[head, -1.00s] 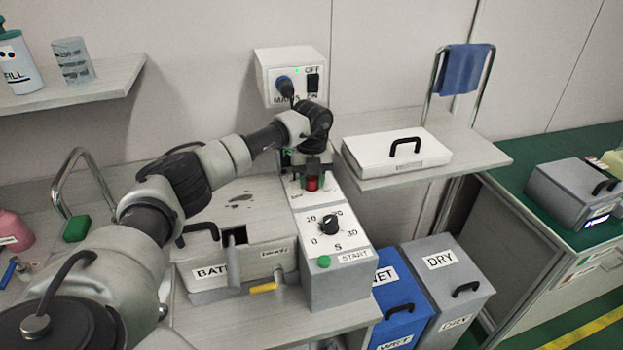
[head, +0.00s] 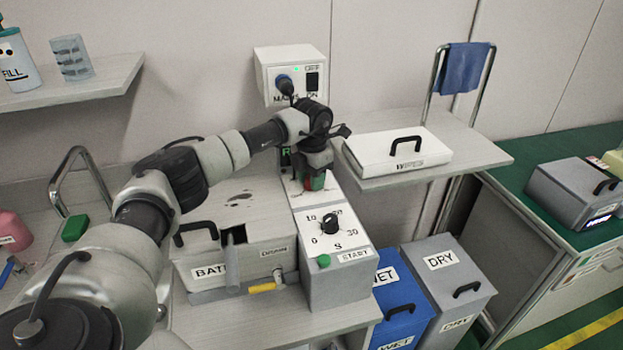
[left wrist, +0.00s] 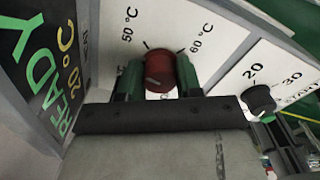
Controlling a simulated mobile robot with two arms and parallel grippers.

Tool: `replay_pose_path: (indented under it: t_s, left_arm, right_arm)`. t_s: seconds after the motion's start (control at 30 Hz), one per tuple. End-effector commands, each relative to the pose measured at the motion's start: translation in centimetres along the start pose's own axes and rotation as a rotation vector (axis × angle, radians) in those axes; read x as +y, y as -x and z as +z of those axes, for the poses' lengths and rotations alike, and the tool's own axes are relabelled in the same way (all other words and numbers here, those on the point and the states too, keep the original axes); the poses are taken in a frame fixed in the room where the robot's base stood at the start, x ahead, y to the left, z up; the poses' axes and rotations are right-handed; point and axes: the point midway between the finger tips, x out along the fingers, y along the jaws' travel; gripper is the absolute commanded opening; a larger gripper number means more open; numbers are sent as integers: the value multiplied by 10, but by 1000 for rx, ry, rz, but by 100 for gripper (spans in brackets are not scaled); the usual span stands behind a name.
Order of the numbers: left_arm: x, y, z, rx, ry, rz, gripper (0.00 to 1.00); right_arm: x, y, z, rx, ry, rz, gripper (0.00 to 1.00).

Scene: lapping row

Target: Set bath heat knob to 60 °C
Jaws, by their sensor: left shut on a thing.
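The red heat knob (left wrist: 159,72) is on a sloped white panel in the left wrist view, between the printed marks 50 °C and 60 °C. Its pointer cannot be made out. My left gripper (left wrist: 158,80) is shut on it, with a green finger on each side. In the head view, my left gripper (head: 315,180) reaches down over the back of the control box (head: 350,285), and only a little of the red knob (head: 307,184) shows. A display (left wrist: 45,75) beside the panel reads READY and 20 °C. My right gripper is not in view.
In front of the heat knob is a black timer knob (head: 330,224) marked in S, with a green START button (head: 323,261). The lidded bath (head: 240,265) stands left of the box. A mains switch box (head: 291,72) is on the wall behind.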

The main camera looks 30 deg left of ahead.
Motion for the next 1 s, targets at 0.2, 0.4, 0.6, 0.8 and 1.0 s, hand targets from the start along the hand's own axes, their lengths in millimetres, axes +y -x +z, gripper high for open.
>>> replay_pose_path:
  t_s: [0.2,0.4,0.6,0.8,1.0]
  left_arm:
    - [0,1,1,-4,-204,1,11]
    - [0,1,1,-5,-393,1,11]
    - [0,1,1,-4,-583,1,11]
    - [0,2,1,-5,-773,2,11]
    - [1,2,1,-5,-963,2,11]
  right_arm:
    - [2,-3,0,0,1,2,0]
    - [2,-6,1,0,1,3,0]
    - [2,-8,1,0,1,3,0]
    - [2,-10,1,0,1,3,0]
    - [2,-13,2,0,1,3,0]
